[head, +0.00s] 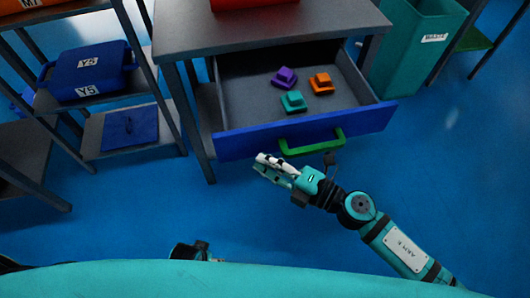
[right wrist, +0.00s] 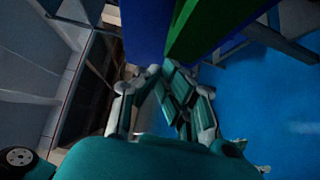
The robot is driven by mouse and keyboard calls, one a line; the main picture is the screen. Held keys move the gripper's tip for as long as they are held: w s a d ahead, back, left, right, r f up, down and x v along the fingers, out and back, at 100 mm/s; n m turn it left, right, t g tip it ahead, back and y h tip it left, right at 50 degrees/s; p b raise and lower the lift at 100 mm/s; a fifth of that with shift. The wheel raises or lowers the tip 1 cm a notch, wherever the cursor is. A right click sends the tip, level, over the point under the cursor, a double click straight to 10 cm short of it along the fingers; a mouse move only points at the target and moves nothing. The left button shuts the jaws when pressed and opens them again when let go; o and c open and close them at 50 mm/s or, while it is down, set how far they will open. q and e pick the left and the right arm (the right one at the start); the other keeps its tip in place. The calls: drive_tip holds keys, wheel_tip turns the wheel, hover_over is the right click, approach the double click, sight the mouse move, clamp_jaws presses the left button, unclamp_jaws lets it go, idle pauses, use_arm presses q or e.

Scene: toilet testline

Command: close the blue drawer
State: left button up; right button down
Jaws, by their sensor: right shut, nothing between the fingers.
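The blue drawer (head: 235,143) is pulled out from under the grey table in the head view. Its green handle (head: 314,145) is on the front panel. A purple, an orange and a teal block lie inside. My right gripper (head: 264,164) is shut and empty, just in front of the drawer front and left of the handle. Whether it touches the panel I cannot tell. In the right wrist view the blue front (right wrist: 146,30) and green handle (right wrist: 196,28) are close beyond the fingers. A dark part, perhaps my left gripper (head: 190,250), shows at the bottom; its fingers are unclear.
The grey table (head: 265,27) carries a red container (head: 240,3). A shelf rack at left holds a blue bin (head: 92,72) and a blue panel (head: 130,129). A teal waste bin (head: 412,55) stands right of the table. The blue floor before the drawer is clear.

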use_arm(q)
drive_tip(key=shift+r, duration=0.15)
use_arm(e)
drive_tip(key=shift+w+a, duration=0.25)
drive_tip(key=shift+w, duration=0.6)
drive_tip(key=shift+w, duration=0.1)
